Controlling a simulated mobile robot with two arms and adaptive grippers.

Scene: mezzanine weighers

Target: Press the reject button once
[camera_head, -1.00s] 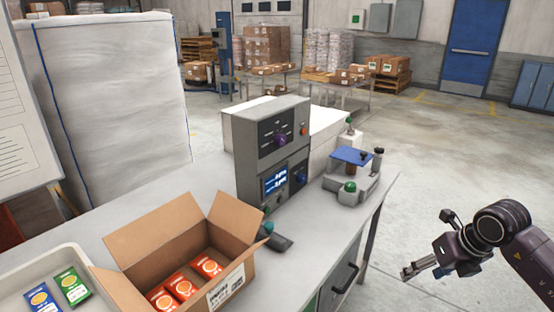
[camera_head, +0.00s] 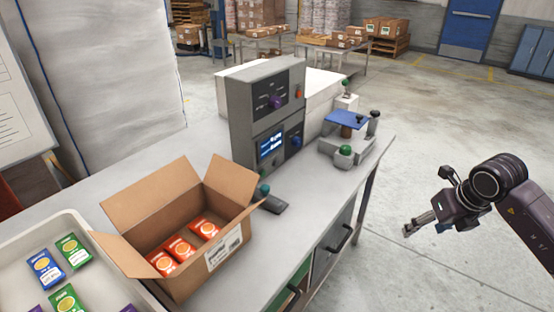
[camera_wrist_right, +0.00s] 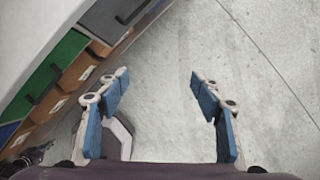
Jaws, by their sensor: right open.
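A grey control box (camera_head: 243,122) stands upright on the bench. Its front carries a purple knob (camera_head: 275,102), a small orange-red button (camera_head: 299,91), a lit display (camera_head: 271,146) and a blue knob (camera_head: 296,142). The lettering is too small to read, so I cannot tell which control is the reject button. My right gripper (camera_head: 410,230) is open and empty, right of the bench and apart from the box. In the right wrist view its blue-padded fingers (camera_wrist_right: 160,85) are spread above bare floor. My left gripper is not in view.
An open carton (camera_head: 130,222) with orange packs stands on the bench (camera_head: 200,150), beside a tray (camera_head: 82,222) of coloured packs. A grey device with a blue plate (camera_head: 346,119) and green knobs stands near the bench's right edge. Floor (camera_head: 450,110) right of the bench is clear.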

